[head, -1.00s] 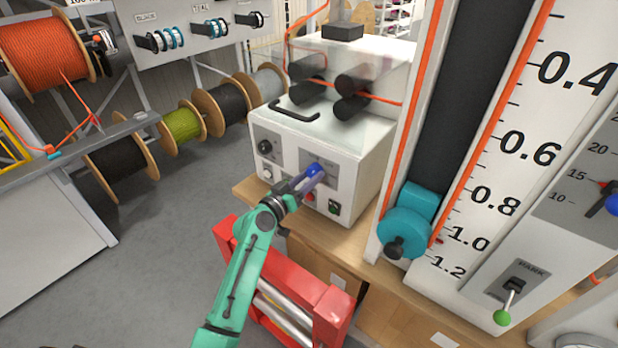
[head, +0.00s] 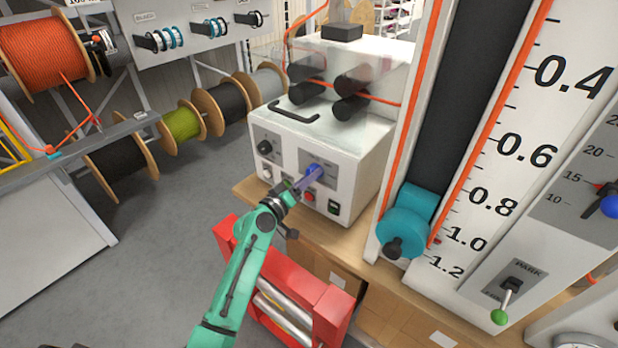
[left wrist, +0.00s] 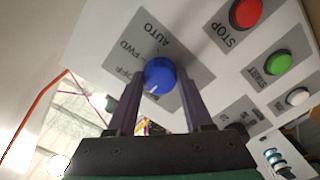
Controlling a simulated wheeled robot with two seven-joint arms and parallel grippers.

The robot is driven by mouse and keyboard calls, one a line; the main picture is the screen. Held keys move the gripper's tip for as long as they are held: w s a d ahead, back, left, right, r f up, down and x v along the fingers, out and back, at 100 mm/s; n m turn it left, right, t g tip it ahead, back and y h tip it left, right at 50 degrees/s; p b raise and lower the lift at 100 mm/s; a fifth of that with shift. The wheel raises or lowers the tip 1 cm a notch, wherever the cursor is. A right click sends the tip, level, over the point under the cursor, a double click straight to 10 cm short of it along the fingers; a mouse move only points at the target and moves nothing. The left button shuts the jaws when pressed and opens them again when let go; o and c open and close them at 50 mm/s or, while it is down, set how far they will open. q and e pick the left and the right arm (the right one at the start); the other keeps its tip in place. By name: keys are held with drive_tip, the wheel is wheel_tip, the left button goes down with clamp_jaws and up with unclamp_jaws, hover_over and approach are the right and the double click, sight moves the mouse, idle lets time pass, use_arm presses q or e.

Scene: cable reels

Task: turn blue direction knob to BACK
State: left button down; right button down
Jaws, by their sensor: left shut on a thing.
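The blue direction knob (head: 313,169) is on the front panel of a white machine (head: 345,150). In the left wrist view the knob (left wrist: 160,75) sits between the two fingers of my left gripper (left wrist: 159,80), which is shut on it. In the head view my left gripper (head: 309,176) reaches the knob from the lower left. The labels OFF, FWD and AUTO show around the knob; no BACK label can be read. The knob's white mark points toward the bottom of the wrist picture, away from AUTO. My right gripper is out of view.
A red STOP button (left wrist: 246,12) and green START button (left wrist: 279,63) are beside the knob's plate. A black knob (head: 265,147) is left on the same panel. A red roller frame (head: 330,312) stands below, and a teal slider (head: 404,233) is at the right.

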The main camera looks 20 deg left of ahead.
use_arm(q)
drive_tip(key=shift+c, duration=1.5)
unclamp_jaws()
drive_tip(key=b+v, duration=0.4)
drive_tip(key=v, duration=1)
drive_tip(key=shift+s, duration=0.25)
drive_tip(key=shift+a, duration=0.1)
